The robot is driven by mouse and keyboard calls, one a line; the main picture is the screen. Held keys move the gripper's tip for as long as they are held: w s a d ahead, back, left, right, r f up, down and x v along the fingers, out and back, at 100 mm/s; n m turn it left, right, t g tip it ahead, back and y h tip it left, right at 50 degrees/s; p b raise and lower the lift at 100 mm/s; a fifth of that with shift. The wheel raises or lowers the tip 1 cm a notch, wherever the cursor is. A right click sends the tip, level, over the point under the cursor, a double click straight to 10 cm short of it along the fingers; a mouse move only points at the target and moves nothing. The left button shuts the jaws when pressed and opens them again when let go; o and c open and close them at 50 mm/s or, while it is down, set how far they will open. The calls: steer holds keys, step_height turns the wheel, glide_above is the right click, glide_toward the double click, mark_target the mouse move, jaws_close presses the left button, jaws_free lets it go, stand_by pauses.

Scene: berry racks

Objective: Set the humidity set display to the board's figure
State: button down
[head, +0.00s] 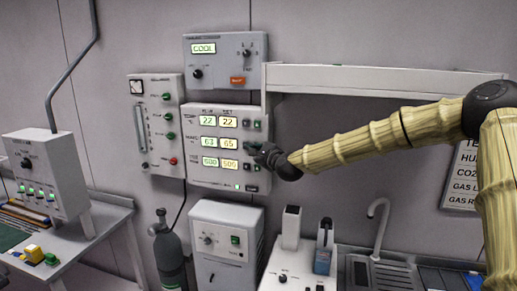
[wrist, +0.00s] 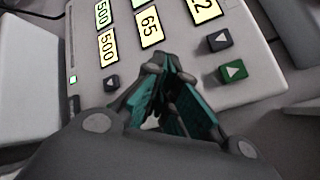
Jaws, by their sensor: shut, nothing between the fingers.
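The control panel (head: 215,178) on the wall has three rows of paired displays. The humidity set display (head: 229,142) in the middle row reads 65, and the display to its left (head: 209,142) reads 63. The set display also shows in the wrist view (wrist: 149,26), turned sideways. My gripper (head: 261,153) is shut and empty, with its tips (wrist: 168,70) at the right end of the humidity row. It hides that row's buttons; I cannot tell whether it touches one. The board (head: 463,177) at the right is partly behind my arm, and its figures are hidden.
The top row's dark button (wrist: 218,41) and green button (wrist: 232,71) are close beside the fingers. A small button (wrist: 111,83) sits by the bottom row. A white shelf (head: 380,79) runs above my arm. A sink tap (head: 379,208) stands below.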

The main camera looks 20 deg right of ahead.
steer(key=shift+w, duration=0.15)
steer(key=shift+w+d+b, duration=0.25)
steer(key=shift+w+b, duration=0.05)
steer(key=shift+b, duration=0.15)
steer(key=shift+w+d+b, duration=0.25)
steer(key=shift+w+b, duration=0.15)
stand_by(0.9)
steer(key=shift+s+a, duration=0.1)
stand_by(0.3)
steer(key=shift+s+a, duration=0.45)
steer(key=shift+s, duration=0.2)
steer(key=shift+s+a+b, duration=0.3)
steer(key=shift+s+a, duration=0.4)
steer(key=shift+s, duration=0.35)
steer(key=shift+s+a+b, duration=0.3)
steer(key=shift+s+a, duration=0.4)
steer(key=shift+s, duration=0.35)
